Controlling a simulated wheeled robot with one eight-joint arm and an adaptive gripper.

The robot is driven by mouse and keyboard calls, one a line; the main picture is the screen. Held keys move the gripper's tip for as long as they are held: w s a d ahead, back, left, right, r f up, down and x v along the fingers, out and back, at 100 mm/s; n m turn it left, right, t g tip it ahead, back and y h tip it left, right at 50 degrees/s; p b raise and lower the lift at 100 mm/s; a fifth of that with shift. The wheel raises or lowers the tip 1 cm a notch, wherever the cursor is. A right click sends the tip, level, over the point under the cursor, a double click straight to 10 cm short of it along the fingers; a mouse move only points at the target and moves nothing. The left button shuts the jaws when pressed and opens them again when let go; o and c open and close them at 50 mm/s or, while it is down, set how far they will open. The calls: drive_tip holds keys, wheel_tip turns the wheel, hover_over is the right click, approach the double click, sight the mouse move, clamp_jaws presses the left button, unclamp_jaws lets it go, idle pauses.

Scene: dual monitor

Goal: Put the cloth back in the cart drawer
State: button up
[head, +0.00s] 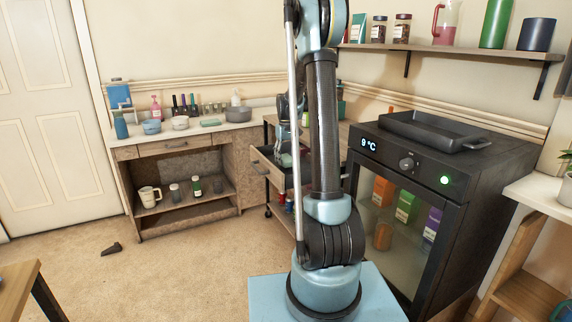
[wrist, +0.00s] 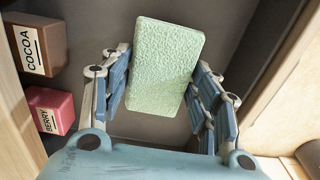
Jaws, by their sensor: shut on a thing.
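The cloth (wrist: 165,62) is a pale green, textured, rectangular block in the wrist view. My gripper (wrist: 162,84) is shut on it, with one blue-padded finger on each side. Beneath and beyond it is the dark grey inside of the cart drawer (wrist: 75,85). In the head view the drawer (head: 267,169) is pulled out of the cart, and the gripper is over it, partly hidden behind my arm. The cloth shows there only as a small pale patch. I cannot tell whether it touches the drawer floor.
A brown COCOA box (wrist: 36,46) and a red BERRY box (wrist: 50,110) are in the drawer, left of the gripper. A black fridge (head: 430,190) stands right of the cart. A counter (head: 190,136) with bowls and bottles stands left. Open carpet lies in front of the counter.

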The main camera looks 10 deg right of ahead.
drive_tip(key=shift+f, duration=1.25)
drive_tip(key=shift+f, duration=0.1)
drive_tip(key=o, duration=1)
